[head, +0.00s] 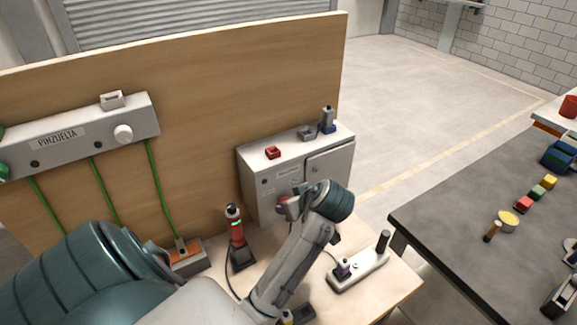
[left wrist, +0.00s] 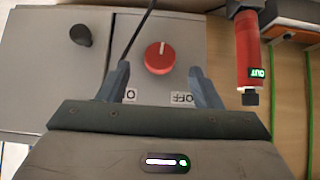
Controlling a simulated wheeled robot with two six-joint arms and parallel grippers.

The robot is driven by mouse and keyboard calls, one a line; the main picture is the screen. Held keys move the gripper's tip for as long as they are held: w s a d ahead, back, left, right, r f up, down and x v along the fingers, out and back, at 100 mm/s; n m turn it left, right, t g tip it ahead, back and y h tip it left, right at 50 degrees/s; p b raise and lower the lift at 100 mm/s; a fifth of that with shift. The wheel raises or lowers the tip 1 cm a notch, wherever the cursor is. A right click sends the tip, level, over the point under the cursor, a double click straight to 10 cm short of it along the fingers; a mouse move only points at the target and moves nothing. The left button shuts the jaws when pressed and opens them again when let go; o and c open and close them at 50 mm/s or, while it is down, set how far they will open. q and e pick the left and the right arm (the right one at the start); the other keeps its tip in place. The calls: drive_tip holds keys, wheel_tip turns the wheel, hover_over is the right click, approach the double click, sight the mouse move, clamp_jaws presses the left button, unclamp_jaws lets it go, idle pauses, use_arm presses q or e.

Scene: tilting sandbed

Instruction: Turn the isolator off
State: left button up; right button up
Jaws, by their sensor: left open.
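The isolator is a red round knob (left wrist: 160,58) on the front of a grey cabinet (head: 318,190). In the left wrist view its white pointer line points toward the top of the picture. An upside-down OFF label (left wrist: 182,98) lies below right of it, and a label partly hidden by a finger, showing an O (left wrist: 129,96), lies below left. My left gripper (left wrist: 162,85) is open, with one finger either side below the knob, apparently not touching it. In the head view my left gripper (head: 287,207) is at the cabinet front and largely covers the knob.
A red cylinder device (head: 237,228) with an OUT display stands left of the cabinet. A black handle (left wrist: 81,35) is on the cabinet front. A white base with a black post (head: 360,268) stands on the bench at right. A wooden panel (head: 200,85) rises behind.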

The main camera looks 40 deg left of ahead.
use_arm(q)
drive_tip(key=p+x, duration=0.1)
drive_tip(key=x, duration=0.3)
drive_tip(key=shift+a+f, duration=0.25)
drive_tip(key=shift+f, duration=0.05)
drive_tip(key=c, duration=1)
